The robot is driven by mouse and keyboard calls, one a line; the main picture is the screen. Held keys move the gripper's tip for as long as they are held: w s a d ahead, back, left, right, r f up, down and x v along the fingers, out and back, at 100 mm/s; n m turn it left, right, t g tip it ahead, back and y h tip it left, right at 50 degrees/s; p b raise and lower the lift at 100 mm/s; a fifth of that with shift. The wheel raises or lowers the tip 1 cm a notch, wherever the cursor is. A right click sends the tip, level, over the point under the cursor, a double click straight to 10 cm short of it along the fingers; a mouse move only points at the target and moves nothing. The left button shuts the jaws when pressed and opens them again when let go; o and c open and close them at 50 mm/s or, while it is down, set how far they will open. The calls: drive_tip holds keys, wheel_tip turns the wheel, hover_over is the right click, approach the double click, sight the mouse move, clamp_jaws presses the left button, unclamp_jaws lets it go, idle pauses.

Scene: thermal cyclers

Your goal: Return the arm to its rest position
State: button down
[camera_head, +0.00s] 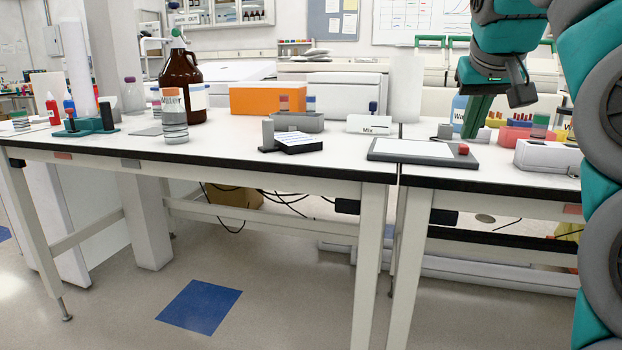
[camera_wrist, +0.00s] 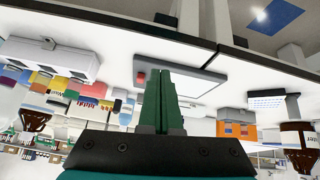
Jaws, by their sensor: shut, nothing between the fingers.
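My gripper (camera_head: 477,115) hangs from my teal and grey arm at the upper right of the head view, above the right-hand bench. Its two green fingers are pressed together with nothing between them. In the wrist view the shut fingers (camera_wrist: 167,100) point toward the bench, and that picture is upside down. The fingers overlap a grey flat device with a white top and red button (camera_wrist: 190,72) in that view. In the head view the same flat device (camera_head: 420,150) lies on the bench, left of and below the fingertips, apart from them.
A white box device (camera_head: 548,157), red rack (camera_head: 515,135) and bottles crowd the right bench. The left bench (camera_head: 215,160) holds an orange box (camera_head: 265,98), a brown jug (camera_head: 183,80), a Water bottle (camera_head: 174,115) and a white Mix box (camera_head: 369,124). The floor in front is clear.

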drive_tip(key=s+a+f+n+g, duration=0.1)
drive_tip(key=s+a+f+g, duration=0.15)
drive_tip(key=s+f, duration=0.5)
drive_tip(key=s+a+f+n+g, duration=0.1)
drive_tip(key=s+a+f, duration=0.3)
drive_tip(key=f, duration=0.6)
drive_tip(key=s+a+f+n+g, duration=0.25)
drive_tip(key=s+f, duration=0.25)
drive_tip(key=f, duration=0.4)
drive_tip(key=s+a+f+m+g+y, duration=0.2)
drive_tip(key=s+f+m+g, duration=0.1)
drive_tip(key=s+f, duration=1)
drive_tip(key=s, duration=0.3)
drive_tip(key=shift+f+p, duration=0.3)
drive_tip(key=shift+p, duration=0.1)
